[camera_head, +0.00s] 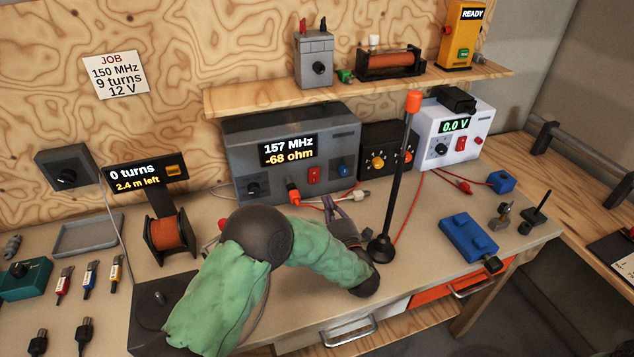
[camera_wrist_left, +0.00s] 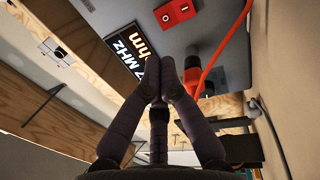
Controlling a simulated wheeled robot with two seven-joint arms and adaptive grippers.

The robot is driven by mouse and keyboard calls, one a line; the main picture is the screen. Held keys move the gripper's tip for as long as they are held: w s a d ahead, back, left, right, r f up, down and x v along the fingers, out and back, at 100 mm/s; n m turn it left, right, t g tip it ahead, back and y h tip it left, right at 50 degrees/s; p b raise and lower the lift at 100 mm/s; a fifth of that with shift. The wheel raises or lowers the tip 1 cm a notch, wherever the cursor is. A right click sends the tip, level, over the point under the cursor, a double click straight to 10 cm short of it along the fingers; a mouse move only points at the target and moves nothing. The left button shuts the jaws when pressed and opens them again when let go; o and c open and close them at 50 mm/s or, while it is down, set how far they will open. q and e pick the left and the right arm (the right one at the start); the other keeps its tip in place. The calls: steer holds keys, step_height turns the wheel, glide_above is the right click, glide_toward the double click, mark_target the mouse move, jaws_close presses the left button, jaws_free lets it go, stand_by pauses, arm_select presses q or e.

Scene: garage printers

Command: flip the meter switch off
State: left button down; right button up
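The meter (camera_head: 290,130) is a grey box at the back of the bench, with a lit display (camera_head: 294,148) reading 157 MHz and -68 ohm. Its red rocker switch (camera_head: 314,175) is on the front face below the display. The switch shows larger in the left wrist view (camera_wrist_left: 175,12), marked with O and I. My left gripper (camera_head: 334,206) is in front of the meter, below and right of the switch. In the left wrist view its fingertips (camera_wrist_left: 167,80) meet with nothing between them, pointing at the meter's face, apart from the switch. My right gripper is not seen.
An orange plug and cable (camera_head: 294,194) come off the meter front, left of my gripper. A black stand with an orange top (camera_head: 401,170) rises close to the right of my arm.

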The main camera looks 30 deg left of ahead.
mark_target(314, 172)
arm_select(q)
steer(key=shift+w+f, duration=0.15)
steer(key=shift+f, duration=0.1)
steer(key=shift+a, duration=0.15)
steer(key=b+x, duration=0.2)
steer(key=x, duration=0.7)
steer(key=shift+w+a, duration=0.15)
steer(key=shift+w, duration=0.1)
steer(key=shift+w+a+r, duration=0.1)
steer(key=shift+a, duration=0.05)
